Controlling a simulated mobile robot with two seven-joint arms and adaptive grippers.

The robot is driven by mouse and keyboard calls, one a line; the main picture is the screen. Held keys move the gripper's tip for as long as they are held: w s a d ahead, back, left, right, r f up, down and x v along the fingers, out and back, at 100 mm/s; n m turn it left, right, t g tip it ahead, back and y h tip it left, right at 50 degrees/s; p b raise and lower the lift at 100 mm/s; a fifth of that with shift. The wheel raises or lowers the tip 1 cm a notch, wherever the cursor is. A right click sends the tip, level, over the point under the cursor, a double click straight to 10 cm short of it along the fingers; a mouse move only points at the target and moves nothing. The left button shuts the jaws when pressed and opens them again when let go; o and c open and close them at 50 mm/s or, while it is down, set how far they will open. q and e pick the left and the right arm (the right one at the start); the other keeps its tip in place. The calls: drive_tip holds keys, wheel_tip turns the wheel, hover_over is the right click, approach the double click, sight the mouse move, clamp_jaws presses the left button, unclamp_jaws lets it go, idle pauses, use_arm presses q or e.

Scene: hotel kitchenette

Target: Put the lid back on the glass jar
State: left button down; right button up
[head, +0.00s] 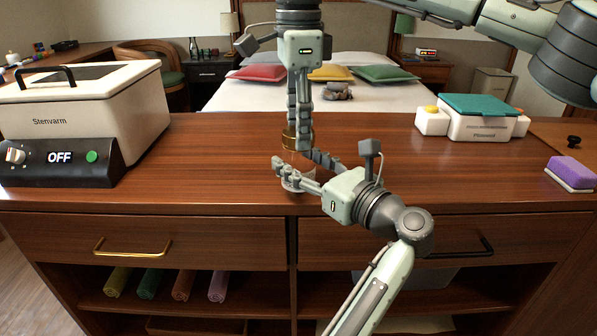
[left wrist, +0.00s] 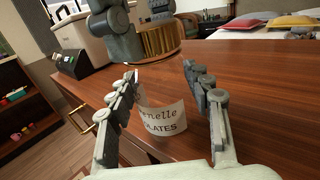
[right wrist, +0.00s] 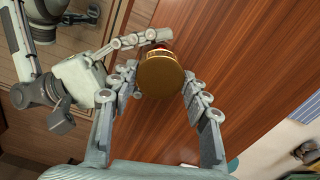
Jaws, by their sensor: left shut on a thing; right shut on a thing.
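The glass jar (head: 291,184) stands on the wooden counter, partly hidden by fingers. Its white label (left wrist: 164,119) shows between the fingers in the left wrist view. My left gripper (head: 296,169) reaches in low from the front right and is shut on the jar. The gold lid (head: 289,138) is above the jar, and it also shows from above in the right wrist view (right wrist: 161,76). My right gripper (head: 299,148) points down from above and is shut on the lid. I cannot tell whether the lid touches the jar's rim.
A Stenvarm appliance (head: 90,105) stands at the counter's left, its display reading OFF. A white box with a teal lid (head: 482,106) and a purple-and-white sponge (head: 571,172) are at the right. The counter around the jar is clear. A bed (head: 340,92) is behind.

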drive_tip(key=m, duration=1)
drive_tip(key=o, duration=1.4)
drive_tip(key=shift+c, duration=0.2)
wheel_tip(320, 180, up, 12)
use_arm(q)
drive_tip(key=c, duration=0.6)
unclamp_jaws()
